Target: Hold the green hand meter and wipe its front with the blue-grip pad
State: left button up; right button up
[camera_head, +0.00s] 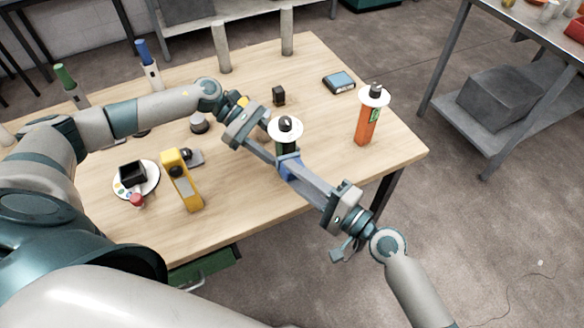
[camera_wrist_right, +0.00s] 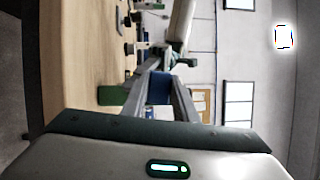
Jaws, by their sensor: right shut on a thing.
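My right gripper (camera_head: 291,170) is shut on the blue-grip pad (camera_head: 289,166), whose blue block also shows between the fingers in the right wrist view (camera_wrist_right: 160,88). My left gripper (camera_head: 276,161) reaches in from the left, its fingertips close to the pad; I cannot tell whether it is open or shut. A green block (camera_wrist_right: 112,95) shows beside the pad in the right wrist view. I cannot tell whether it is the green hand meter or the body of a dark green, white-disc-topped thing (camera_head: 285,147) behind the pad. No meter front is clearly visible, nor is contact.
An orange bottle (camera_head: 366,124) with a white disc stands at the right. A yellow meter-like thing (camera_head: 184,183) and a white plate (camera_head: 150,178) with small things are at the left. A dark blue box (camera_head: 339,82) and grey posts (camera_head: 221,48) are farther back. The table's front right is clear.

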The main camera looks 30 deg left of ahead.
jog(key=s+d, duration=0.4)
jog(key=d, duration=0.1)
dwell(0.4)
jog(key=shift+w, duration=0.1)
dwell(0.3)
pick_arm(q)
jog(key=o, duration=1)
jog(key=shift+c, duration=0.2)
jog(key=v, duration=1.2)
